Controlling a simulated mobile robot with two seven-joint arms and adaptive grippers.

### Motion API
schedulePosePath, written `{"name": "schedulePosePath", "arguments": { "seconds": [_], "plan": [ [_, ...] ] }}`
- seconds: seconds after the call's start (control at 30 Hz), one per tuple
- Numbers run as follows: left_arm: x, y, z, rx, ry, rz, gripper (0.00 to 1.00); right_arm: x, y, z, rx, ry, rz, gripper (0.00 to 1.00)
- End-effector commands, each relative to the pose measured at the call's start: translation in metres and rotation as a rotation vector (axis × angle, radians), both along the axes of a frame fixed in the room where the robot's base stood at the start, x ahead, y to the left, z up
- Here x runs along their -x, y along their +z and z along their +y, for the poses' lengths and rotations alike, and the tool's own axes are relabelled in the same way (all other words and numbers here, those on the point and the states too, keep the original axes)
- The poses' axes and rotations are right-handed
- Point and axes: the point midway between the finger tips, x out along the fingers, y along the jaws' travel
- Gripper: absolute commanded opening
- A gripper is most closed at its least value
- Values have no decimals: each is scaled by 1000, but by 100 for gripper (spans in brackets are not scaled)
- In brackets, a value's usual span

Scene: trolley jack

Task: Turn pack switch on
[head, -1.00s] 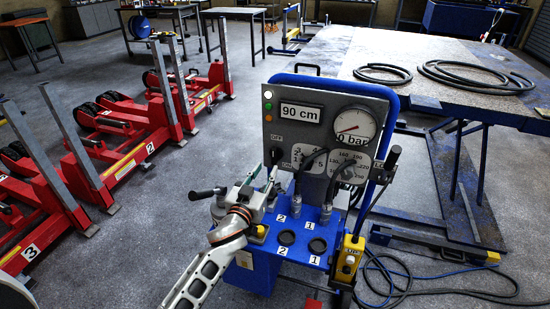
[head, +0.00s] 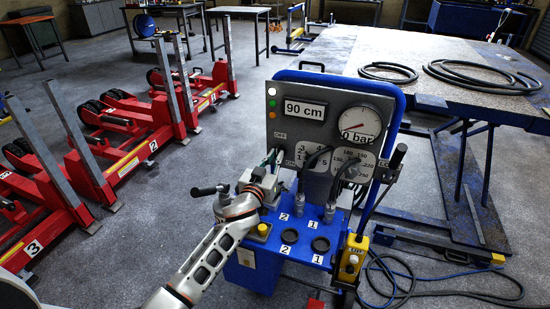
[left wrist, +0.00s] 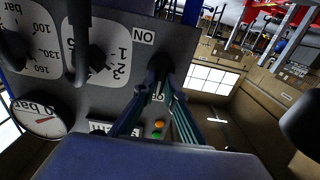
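The pack switch, a dark knob (left wrist: 161,68), sits between the ON and OFF labels on the grey panel (head: 335,115). In the head view my left gripper (head: 275,158) is at the panel's lower left and hides the knob. In the left wrist view its two fingers (left wrist: 160,92) reach up to the knob, standing apart with their tips close around it. I cannot tell whether they touch it, nor which way the knob points. My right gripper is not in view.
The panel carries a 90 cm display (head: 304,110), a pressure gauge (head: 360,122) and lights. Hoses and a blue shelf (head: 305,228) are below; a yellow pendant (head: 352,258) hangs right. Red jacks (head: 120,140) stand left, a large table (head: 440,60) right.

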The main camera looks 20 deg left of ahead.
Motion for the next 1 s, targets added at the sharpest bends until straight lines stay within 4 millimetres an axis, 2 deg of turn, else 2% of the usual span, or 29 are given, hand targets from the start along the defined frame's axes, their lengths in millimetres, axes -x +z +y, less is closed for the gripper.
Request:
{"name": "schedulePosePath", "arguments": {
  "seconds": [0.47,0.67,1.0],
  "plan": [
    [0,0,-1,-62,0,-2,0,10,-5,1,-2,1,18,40],
    [0,0,-2,-192,0,-8,0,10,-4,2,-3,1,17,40],
    [0,-1,-4,-507,0,-19,0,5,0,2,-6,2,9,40]
  ]
}}
